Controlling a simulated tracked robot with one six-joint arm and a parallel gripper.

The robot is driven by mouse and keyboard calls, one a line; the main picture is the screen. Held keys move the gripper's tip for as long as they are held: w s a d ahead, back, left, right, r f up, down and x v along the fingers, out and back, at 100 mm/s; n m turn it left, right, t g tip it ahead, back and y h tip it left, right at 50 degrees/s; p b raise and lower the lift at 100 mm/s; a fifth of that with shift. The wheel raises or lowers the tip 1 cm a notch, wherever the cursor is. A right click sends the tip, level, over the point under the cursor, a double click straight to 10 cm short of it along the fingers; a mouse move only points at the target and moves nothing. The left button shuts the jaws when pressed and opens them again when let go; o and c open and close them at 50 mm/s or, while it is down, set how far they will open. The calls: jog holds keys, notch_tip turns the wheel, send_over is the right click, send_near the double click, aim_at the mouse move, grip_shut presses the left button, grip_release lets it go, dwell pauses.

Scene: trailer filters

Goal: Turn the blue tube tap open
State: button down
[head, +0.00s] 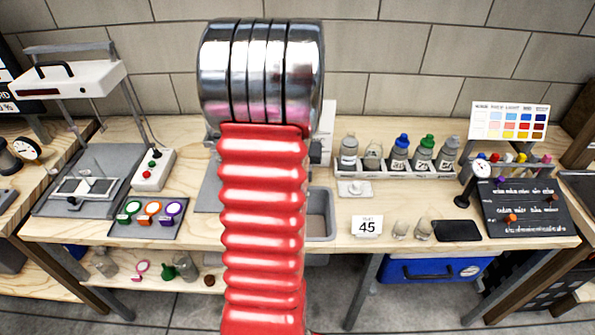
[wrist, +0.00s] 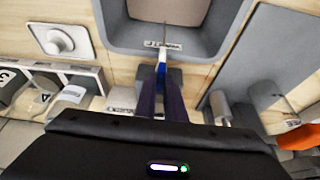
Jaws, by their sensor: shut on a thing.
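In the wrist view my gripper (wrist: 161,84) reaches up from the bottom, its two dark fingers close together. A small blue piece (wrist: 161,68) with a pale side shows at the fingertips, and the fingers are shut on it. It appears to be the blue tube tap, but its handle angle is largely hidden by the fingers. A thin grey stem rises from it towards the sink rim (wrist: 120,38), beside a small label (wrist: 162,44). In the head view my red arm hides the gripper and the tap; part of the grey sink (head: 320,222) shows to the right of the arm.
A white plate with a round knob (wrist: 60,41) lies left of the sink. A bottle rack (head: 395,173) stands at the back of the bench. A "45" card (head: 367,226) and small glasses (head: 401,230) stand near the front edge.

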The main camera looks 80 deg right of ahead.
jog(key=shift+n, duration=0.3)
dwell(0.4)
jog(key=c, duration=2.1)
grip_release()
jog(key=v, duration=1.3)
jog(key=shift+s+a+r, duration=0.1)
jog(key=shift+s+r, duration=0.15)
jog(key=shift+r, duration=0.1)
